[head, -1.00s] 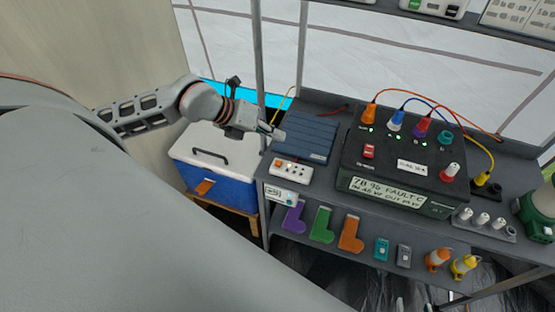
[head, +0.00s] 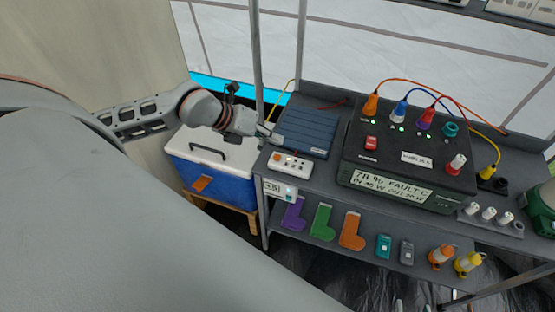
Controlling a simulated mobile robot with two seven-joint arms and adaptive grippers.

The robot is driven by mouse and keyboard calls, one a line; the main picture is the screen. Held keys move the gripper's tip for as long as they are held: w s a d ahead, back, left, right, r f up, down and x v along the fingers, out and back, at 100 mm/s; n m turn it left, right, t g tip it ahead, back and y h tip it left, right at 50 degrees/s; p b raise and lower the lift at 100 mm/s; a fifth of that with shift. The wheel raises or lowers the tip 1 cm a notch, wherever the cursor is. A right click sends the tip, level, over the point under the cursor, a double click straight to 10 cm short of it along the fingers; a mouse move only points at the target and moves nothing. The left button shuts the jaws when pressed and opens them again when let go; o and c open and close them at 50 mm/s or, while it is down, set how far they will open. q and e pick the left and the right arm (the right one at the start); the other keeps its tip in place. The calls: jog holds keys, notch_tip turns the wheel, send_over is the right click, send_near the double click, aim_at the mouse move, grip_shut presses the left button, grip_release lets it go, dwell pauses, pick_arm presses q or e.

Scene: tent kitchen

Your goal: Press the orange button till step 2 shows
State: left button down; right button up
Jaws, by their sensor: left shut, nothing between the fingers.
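A white control box (head: 290,165) lies on the upper shelf's front left. The orange button (head: 277,157) is a small orange spot at its left end, with several small dark and pale spots to its right. A small white display (head: 279,189) hangs on the shelf edge just below; its characters are too small to read surely. My left gripper (head: 273,138) is shut and empty, its tips a little behind and above the orange button, seemingly apart from it. My right gripper is not in view.
A blue ribbed panel (head: 306,134) lies right behind the box. A black power unit (head: 408,160) with coloured plugs and a fault readout stands to the right. A metal post (head: 257,70) rises beside my gripper. A blue cooler (head: 213,168) stands left.

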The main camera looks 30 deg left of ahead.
aim_at(274, 157)
pick_arm(q)
notch_tip(274, 157, down, 4)
jog(key=shift+b, duration=0.85)
pick_arm(e)
jog(key=f, duration=0.1)
jog(key=s+f, duration=0.1)
jog(key=f, duration=0.1)
jog(key=shift+f, duration=0.3)
jog(key=shift+r, duration=0.1)
jog(key=shift+w+r, duration=0.2)
jog(key=shift+s+f, duration=0.15)
jog(key=shift+f, duration=0.15)
pick_arm(q)
jog(key=shift+f, duration=0.1)
jog(key=shift+f, duration=0.3)
pick_arm(e)
jog(key=shift+r, duration=0.1)
